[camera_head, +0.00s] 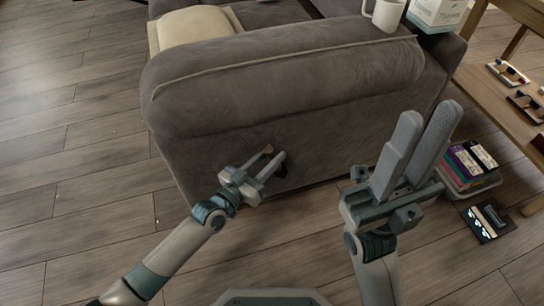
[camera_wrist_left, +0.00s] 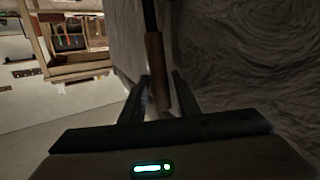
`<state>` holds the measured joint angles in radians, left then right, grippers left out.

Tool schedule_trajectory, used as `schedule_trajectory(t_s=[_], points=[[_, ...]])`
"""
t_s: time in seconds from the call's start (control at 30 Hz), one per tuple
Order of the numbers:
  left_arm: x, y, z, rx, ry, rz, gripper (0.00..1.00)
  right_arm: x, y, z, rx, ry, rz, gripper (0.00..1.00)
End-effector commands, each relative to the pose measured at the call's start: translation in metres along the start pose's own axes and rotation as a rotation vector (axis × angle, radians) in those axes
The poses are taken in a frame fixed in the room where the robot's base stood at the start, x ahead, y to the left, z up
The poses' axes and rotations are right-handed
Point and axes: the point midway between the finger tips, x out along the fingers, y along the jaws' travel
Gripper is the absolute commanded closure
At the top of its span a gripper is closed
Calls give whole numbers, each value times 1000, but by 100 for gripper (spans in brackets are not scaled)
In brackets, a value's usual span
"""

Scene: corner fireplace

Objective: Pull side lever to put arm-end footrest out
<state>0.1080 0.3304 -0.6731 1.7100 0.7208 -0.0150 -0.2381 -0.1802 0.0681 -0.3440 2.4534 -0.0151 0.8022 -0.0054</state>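The grey armchair or sofa (camera_head: 300,105) stands ahead with its rounded arm side toward me. The side lever shows in the left wrist view as a dark rod with a brown wooden handle (camera_wrist_left: 156,72). In the head view only a small brown part of it shows near the fingers. My left gripper (camera_head: 273,159) is at the side panel, open, its fingers on either side of the handle's lower end in the left wrist view (camera_wrist_left: 160,92). Contact cannot be told. My right gripper (camera_head: 431,113) is raised, open and empty, right of the lever. No footrest is visible.
A wooden table (camera_head: 500,85), a bin of colourful cases (camera_head: 470,168) and a dark case (camera_head: 489,220) are at the right. The wooden floor (camera_head: 80,150) at left is clear.

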Motion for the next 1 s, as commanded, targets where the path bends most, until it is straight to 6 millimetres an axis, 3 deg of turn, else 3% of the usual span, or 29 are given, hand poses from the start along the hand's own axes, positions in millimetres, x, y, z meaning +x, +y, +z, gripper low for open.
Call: schedule_trajectory(t_s=[0.4,0.43,0.53,0.57,1.0], points=[[6,0,0,0,-1,0,72,2,0,-2,1,9,-5,72],[6,0,0,0,-1,0,74,2,0,-2,1,8,-5,72],[6,0,0,0,-1,0,98,1,0,-2,1,7,-5,72],[6,0,0,0,-1,0,100,1,0,-2,1,6,-5,72],[8,2,-3,8,-15,-2,100,6,1,-2,-6,3,-7,72]])
